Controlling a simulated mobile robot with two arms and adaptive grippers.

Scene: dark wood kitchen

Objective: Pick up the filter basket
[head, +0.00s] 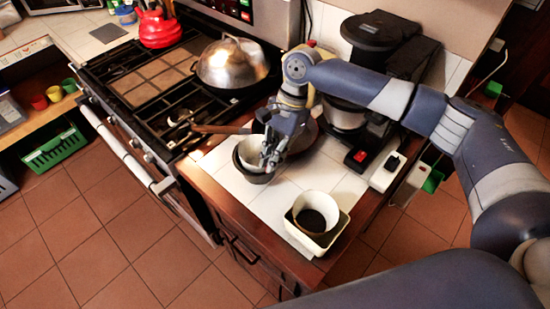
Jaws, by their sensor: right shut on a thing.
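The filter basket (257,177) is a dark cup with a white paper filter (242,151) standing up inside it. It is at the white tiled counter, near the edge by the stove. My right gripper (268,160) reaches down from the upper right and is shut on the basket at its right side. The fingers hide part of the basket, and I cannot tell whether its bottom touches the tiles. My left gripper is not in view.
A pale square container (292,228) holding a round filter with dark grounds is at the counter's front corner. A domed steel lid (232,62) sits on the stove.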

